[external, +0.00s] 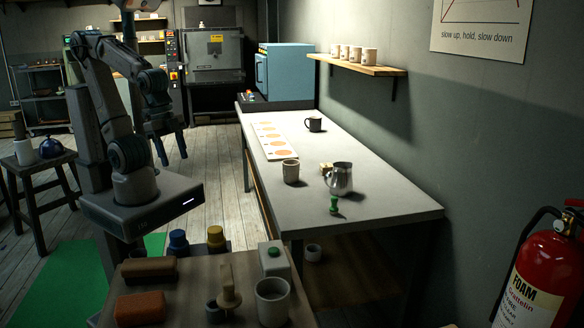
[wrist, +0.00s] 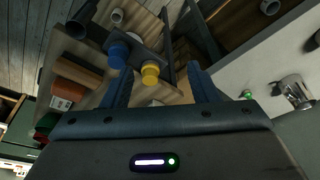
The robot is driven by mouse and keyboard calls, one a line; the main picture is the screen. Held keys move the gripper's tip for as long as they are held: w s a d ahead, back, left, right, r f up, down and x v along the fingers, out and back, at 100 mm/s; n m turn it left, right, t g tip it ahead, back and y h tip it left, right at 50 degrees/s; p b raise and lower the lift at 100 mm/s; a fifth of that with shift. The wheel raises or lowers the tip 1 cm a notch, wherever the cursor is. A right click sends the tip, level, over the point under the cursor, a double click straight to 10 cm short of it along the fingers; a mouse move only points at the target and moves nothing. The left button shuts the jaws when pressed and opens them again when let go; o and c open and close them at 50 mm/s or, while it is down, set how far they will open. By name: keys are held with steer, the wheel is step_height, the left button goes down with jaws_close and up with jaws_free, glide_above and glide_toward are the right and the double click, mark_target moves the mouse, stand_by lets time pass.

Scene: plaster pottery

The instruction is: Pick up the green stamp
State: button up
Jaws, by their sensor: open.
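The green stamp (external: 334,206) stands upright on the long grey table (external: 395,205), near its front end, just in front of the metal pitcher (external: 341,178). In the wrist view a small green thing (wrist: 246,95) near the pitcher (wrist: 294,90) looks like the same stamp, at the right outside the jaws. My gripper (external: 172,157) is raised to the left of the table, well apart from the stamp. It is open and empty; in the wrist view its two fingers (wrist: 160,82) stand wide apart over a lower wooden stand.

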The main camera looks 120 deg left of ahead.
steer(key=w+a+r+b, duration=0.15)
steer(key=w+a, duration=0.35)
steer(key=w, duration=0.6)
steer(key=n+t+y+b, duration=0.1)
steer(key=n+t+b, duration=0.1)
steer(key=b, duration=0.1)
glide_above(334, 207)
steer(key=s, duration=0.2)
steer(key=f, duration=1.7)
steer(key=shift+s+a+f, duration=0.15)
steer(key=shift+s, duration=0.05)
steer(key=shift+p+x, duration=0.8)
steer(key=shift+x, duration=1.75)
steer(key=shift+s+a, duration=0.1)
steer(key=c, duration=1)
